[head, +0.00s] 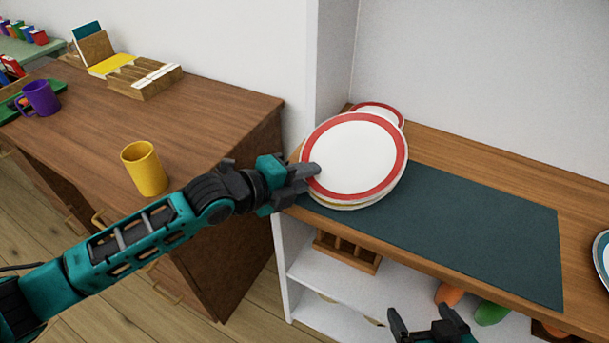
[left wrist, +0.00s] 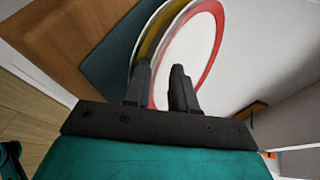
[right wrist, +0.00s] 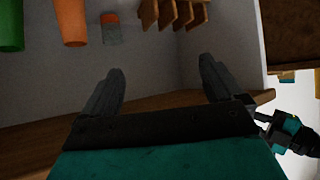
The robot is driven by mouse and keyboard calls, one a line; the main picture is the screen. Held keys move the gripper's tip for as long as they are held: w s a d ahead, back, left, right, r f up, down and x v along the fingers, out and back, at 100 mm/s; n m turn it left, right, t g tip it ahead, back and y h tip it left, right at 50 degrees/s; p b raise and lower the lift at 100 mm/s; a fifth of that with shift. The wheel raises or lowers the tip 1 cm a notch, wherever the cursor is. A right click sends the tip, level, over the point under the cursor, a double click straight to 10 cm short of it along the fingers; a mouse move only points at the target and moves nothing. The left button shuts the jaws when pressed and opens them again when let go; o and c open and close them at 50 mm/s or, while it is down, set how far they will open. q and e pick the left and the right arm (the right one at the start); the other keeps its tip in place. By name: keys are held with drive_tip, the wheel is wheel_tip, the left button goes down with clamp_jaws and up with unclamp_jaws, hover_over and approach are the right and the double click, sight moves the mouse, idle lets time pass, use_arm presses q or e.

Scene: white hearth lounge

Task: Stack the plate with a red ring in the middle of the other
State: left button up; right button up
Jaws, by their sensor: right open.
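The plate with a red ring (head: 355,150) is white with a broad red band, above the left end of the dark mat. My left gripper (head: 308,177) is shut on its left rim; the left wrist view shows the fingers (left wrist: 162,88) on either side of the rim. A plate with a yellowish edge (left wrist: 148,45) lies close beneath it, mostly hidden; I cannot tell whether they touch. A smaller red-ringed dish (head: 382,108) shows behind, partly covered. A blue-ringed plate (head: 604,257) is cut off at the right edge. My right gripper (head: 430,328) is open and empty below the counter front.
The dark mat (head: 470,225) is clear to the right of the plates. The shelf below holds a wooden rack (head: 348,250) and orange and green items (head: 492,313). A yellow mug (head: 144,168) and a purple mug (head: 40,98) stand on the left cabinet.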

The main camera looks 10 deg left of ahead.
use_arm(q)
drive_tip(key=shift+s+f, duration=0.2)
drive_tip(key=shift+f, duration=0.05)
drive_tip(key=shift+s+a+r, duration=0.1)
drive_tip(key=shift+s+a, duration=0.1)
drive_tip(key=shift+a, duration=0.05)
drive_tip(key=p+v, duration=0.1)
drive_tip(key=v, duration=0.9)
drive_tip(key=s+a+f+n+y, duration=0.1)
drive_tip(key=s+f+n+y, duration=0.2)
drive_tip(key=s+f+n, duration=0.2)
drive_tip(key=s+a+f+n+y, duration=0.1)
drive_tip(key=s+f+n+y, duration=0.2)
drive_tip(key=f+n, duration=0.9)
drive_tip(key=s+n, duration=0.2)
drive_tip(key=n, duration=0.5)
drive_tip(key=shift+t+y, duration=0.3)
use_arm(e)
drive_tip(key=shift+s+d+r, duration=0.15)
drive_tip(key=shift+d+r, duration=0.1)
drive_tip(key=shift+d, duration=0.05)
